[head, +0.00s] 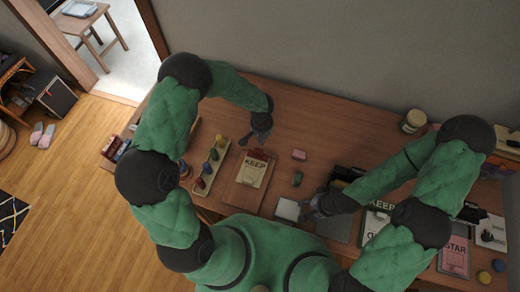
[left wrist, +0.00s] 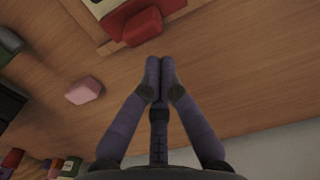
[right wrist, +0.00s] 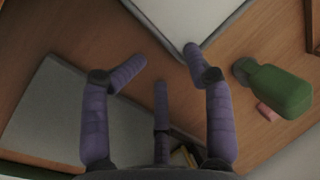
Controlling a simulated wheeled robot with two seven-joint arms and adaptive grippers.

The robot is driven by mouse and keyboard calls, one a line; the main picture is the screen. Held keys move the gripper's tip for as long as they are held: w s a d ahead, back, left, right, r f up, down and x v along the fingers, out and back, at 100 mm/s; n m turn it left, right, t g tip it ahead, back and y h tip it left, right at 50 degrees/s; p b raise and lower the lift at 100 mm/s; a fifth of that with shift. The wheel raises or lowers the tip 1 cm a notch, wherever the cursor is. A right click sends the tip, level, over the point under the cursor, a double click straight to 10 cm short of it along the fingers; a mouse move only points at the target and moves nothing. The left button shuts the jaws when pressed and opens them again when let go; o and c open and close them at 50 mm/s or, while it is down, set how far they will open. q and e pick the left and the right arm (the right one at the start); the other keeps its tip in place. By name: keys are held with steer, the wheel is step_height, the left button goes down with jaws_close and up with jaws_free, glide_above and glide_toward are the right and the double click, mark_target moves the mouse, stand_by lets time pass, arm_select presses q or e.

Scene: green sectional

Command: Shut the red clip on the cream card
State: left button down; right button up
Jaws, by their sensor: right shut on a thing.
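The cream card (head: 252,172), marked KEEP, lies on a brown board (head: 236,192) in the head view. The red clip (head: 259,154) is at the card's far edge and also shows in the left wrist view (left wrist: 142,27). Whether its jaw is open or shut is unclear. My left gripper (head: 259,138) is just beyond the clip, its fingertips together and empty, apart from it. My right gripper (head: 310,207) is beside a pale flat-topped box (head: 288,209), closed on it as far as I can tell; its fingers look spread in the right wrist view (right wrist: 167,55).
A pink block (head: 299,155) and a green object (head: 297,178) lie right of the board. A tray with coloured pegs (head: 208,168) is on its left. A grey panel (head: 335,226) and other clipboards (head: 455,255) lie at the right. Bare wood lies behind the board.

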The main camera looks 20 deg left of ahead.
arm_select(q)
steer(key=shift+r, duration=0.15)
arm_select(e)
steer(key=shift+w, duration=0.25)
steer(key=shift+w+r+p, duration=0.2)
steer(key=shift+r+p, duration=0.5)
steer(key=shift+p, duration=0.05)
steer(key=shift+s+r+p, duration=0.3)
steer(key=shift+r+p, duration=0.55)
arm_select(q)
step_height(320, 180, up, 6)
steer(key=shift+f, duration=0.15)
